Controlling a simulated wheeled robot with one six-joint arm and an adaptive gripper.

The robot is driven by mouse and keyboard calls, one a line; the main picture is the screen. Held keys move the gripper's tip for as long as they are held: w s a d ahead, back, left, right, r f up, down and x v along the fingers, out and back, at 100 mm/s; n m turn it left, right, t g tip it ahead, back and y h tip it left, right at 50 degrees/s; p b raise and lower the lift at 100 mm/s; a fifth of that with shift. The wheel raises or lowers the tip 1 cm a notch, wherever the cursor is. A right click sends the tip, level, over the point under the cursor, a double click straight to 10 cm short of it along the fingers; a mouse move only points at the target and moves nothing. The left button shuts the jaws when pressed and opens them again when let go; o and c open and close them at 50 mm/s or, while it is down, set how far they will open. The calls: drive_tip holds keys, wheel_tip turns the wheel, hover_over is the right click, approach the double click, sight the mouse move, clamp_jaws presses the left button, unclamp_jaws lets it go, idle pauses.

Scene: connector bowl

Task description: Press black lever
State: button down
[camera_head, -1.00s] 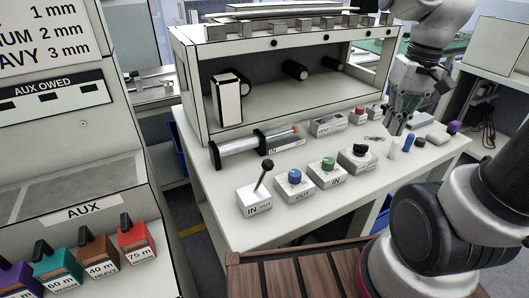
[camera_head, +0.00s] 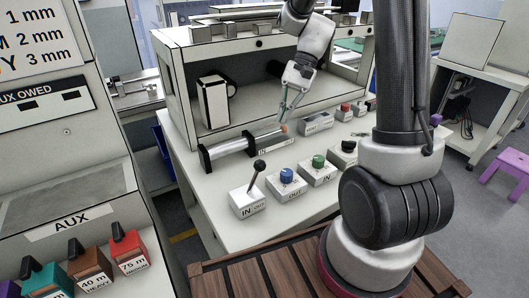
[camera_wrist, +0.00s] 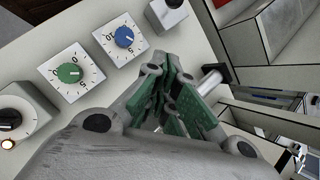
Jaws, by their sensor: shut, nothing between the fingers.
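The box stands at the front left of the bench. In the wrist view, part of a grey box with a dark spot (camera_wrist: 168,10), likely the lever's box, shows at the top edge. My gripper (camera_head: 284,114) is shut and empty, above the far end of the syringe-like cylinder, behind and right of the lever and apart from it. My green-padded fingers (camera_wrist: 178,92) fill the middle of the wrist view.
A blue knob (camera_head: 287,176), a green knob (camera_head: 319,162) and a black knob (camera_head: 348,147) stand in a row right of the lever. The cylinder (camera_head: 236,148) lies behind them. A shelf unit (camera_head: 175,95) holding a white box-like thing (camera_head: 215,100) stands at the back.

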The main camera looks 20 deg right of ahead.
drive_tip(key=x, duration=0.3)
drive_tip(key=s+x, duration=0.1)
drive_tip(key=x, duration=0.3)
drive_tip(key=a+r+x, duration=0.1)
drive_tip(key=x, duration=0.2)
drive_tip(key=shift+s+a+f, duration=0.1)
drive_tip(key=shift+s+f, duration=0.05)
drive_tip(key=shift+s, duration=0.35)
drive_tip(key=shift+s+a, duration=0.5)
drive_tip(key=shift+s, duration=0.1)
drive_tip(key=shift+r, duration=0.3)
